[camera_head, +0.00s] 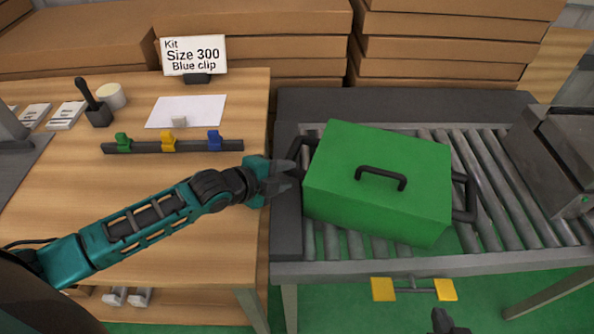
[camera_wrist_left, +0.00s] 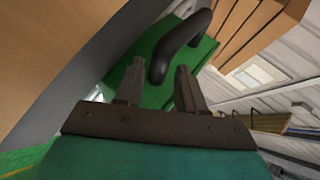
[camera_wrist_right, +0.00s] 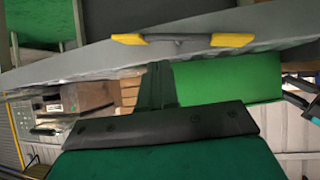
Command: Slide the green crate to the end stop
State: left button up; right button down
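The green crate (camera_head: 375,195) is a closed box with a black top handle and black side handles. It sits slightly turned on the conveyor rollers (camera_head: 495,190), near their left end. My left gripper (camera_head: 284,180) is beside its left handle (camera_head: 302,152). I cannot tell which part is the end stop.
A dark grey machine (camera_head: 565,150) stands at the conveyor's right end, with free rollers before it. A bar with two yellow pads (camera_head: 412,290) is on the conveyor's front. A wooden table (camera_head: 190,215) with coloured clips and a sign is at left. Cardboard boxes (camera_head: 440,45) stand behind.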

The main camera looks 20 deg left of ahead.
aim_at(291, 174)
pick_arm(q)
jog(key=shift+x, duration=2.85)
grip_shut()
